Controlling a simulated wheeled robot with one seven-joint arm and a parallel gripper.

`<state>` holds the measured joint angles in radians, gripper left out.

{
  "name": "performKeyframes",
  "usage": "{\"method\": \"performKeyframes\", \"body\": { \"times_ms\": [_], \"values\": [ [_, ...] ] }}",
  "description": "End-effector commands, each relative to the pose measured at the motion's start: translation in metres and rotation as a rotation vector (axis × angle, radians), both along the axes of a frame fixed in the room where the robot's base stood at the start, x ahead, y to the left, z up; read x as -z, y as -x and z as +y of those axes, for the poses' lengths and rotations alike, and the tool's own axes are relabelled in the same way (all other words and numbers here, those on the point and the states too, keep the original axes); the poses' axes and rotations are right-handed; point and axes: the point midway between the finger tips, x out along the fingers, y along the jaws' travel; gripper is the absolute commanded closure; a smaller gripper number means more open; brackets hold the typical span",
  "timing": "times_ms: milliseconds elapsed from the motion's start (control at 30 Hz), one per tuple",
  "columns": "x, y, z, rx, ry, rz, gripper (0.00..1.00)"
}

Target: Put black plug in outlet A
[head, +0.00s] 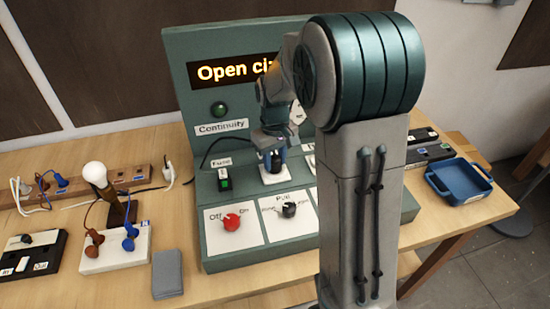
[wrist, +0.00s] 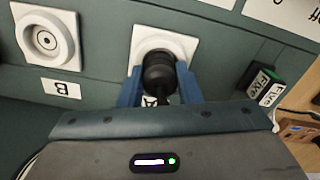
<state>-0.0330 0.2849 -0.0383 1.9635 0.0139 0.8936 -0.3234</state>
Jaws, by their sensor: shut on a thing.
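My gripper (head: 270,147) is shut on the black plug (wrist: 158,73), its blue fingers on either side of the plug in the wrist view. The plug is in front of the white socket of outlet A (wrist: 182,43) and covers its middle. The plug's front meets the socket face; how deep it sits is hidden. The "A" label (wrist: 149,101) is partly covered by the plug and a finger. In the head view, outlet A (head: 270,179) shows below my gripper on the green panel. Outlet B (wrist: 46,38) is empty, with its "B" label (wrist: 61,88) beside it.
The panel's display (head: 232,71) reads "Open ci...", the rest hidden by my arm.

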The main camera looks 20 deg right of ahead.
Motion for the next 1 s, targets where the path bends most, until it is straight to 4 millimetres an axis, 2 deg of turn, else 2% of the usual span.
{"method": "performKeyframes", "body": {
  "times_ms": [567,600,667,1000],
  "values": [
    [0.0076,0.0001,-0.0001,0.0,0.0,0.0,0.91],
    [0.0069,0.0,-0.0001,0.0,0.0,0.0,0.58],
    [0.0068,0.0,-0.0001,0.0,0.0,0.0,0.44],
    [0.0035,-0.0004,-0.0001,0.0,0.0,-0.001,0.44]
  ]
}}
